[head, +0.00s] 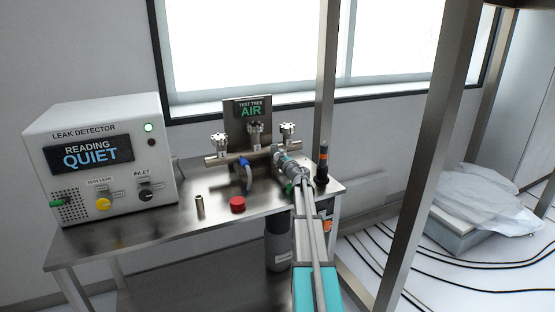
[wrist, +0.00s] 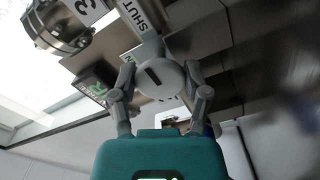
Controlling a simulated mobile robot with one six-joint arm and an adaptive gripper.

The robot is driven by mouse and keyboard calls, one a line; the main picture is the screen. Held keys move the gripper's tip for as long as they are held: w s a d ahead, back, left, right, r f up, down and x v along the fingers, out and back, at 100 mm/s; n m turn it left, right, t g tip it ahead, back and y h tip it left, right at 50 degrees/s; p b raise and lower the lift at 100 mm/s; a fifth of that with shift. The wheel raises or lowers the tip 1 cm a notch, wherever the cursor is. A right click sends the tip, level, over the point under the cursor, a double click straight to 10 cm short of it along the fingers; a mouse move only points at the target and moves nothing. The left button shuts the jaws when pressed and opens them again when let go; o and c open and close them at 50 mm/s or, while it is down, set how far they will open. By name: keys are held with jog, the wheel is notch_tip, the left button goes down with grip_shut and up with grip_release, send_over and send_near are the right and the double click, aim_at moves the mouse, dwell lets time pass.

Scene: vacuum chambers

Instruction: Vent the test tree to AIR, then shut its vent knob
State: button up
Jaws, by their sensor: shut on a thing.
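The test tree (head: 222,158) is a metal manifold with several fluted knobs, standing on the bench's right half. Its dark sign (head: 250,110) reads TEST TREE AIR in green. My gripper (head: 288,162) is at the tree's right end. In the wrist view my gripper (wrist: 161,77) is shut on a pale round knob (wrist: 155,80) with a dark pointer slot, one finger on each side. A white label with SHUT (wrist: 149,22) is beside it, and another label by the left finger is partly covered. In the head view my gripper hides this knob.
The leak detector (head: 100,162) at the left reads QUIET, with a green lamp lit. A red cap (head: 238,205) and a small metal cylinder (head: 199,206) stand on the bench front. A dark bottle (head: 322,163) is close right of my gripper. Metal posts (head: 425,165) rise at the right.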

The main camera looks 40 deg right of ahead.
jog(key=shift+w, duration=0.1)
jog(key=o, duration=1.2)
jog(key=shift+c, duration=0.2)
jog(key=shift+v, duration=3.8)
